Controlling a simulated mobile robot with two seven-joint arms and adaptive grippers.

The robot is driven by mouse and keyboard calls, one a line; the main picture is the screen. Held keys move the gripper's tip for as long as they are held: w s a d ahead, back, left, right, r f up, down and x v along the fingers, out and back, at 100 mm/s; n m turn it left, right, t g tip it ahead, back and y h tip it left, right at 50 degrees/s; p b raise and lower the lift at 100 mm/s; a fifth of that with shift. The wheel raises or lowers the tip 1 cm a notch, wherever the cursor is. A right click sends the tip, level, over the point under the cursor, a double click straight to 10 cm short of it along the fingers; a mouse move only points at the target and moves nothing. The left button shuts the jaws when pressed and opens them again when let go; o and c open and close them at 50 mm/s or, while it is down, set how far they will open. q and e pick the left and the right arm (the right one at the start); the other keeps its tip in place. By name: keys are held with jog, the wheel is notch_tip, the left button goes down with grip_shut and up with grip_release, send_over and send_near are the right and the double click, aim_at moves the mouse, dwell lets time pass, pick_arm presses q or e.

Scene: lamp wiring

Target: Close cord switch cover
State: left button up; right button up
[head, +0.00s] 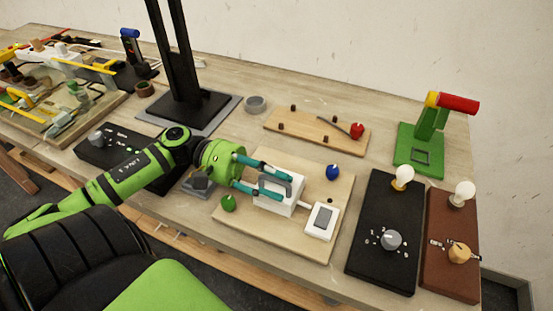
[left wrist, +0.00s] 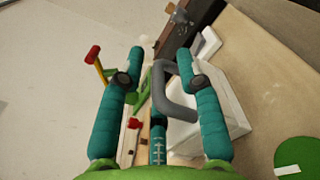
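A white box-shaped cover (head: 279,204) with a grey loop handle (head: 288,182) sits on a light wooden board (head: 262,237). Beside it on the right is a white switch piece (head: 321,219) with a grey rocker. My left gripper (head: 286,190) reaches in from the left at the cover's handle. In the left wrist view its teal fingers (left wrist: 162,72) are spread apart, with the grey handle (left wrist: 172,92) between them and the white box (left wrist: 209,120) beyond. Whether any finger touches the handle cannot be told. My right gripper is not in view.
A green knob (head: 229,203) and a blue knob (head: 333,171) stand on the board. Black (head: 382,270) and brown (head: 452,277) bulb panels stand to the right. A green stand (head: 419,150) with a red top and a pegged wooden board (head: 318,136) lie behind.

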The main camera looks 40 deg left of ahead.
pick_arm(q)
jog(key=v, duration=0.7)
dwell(0.5)
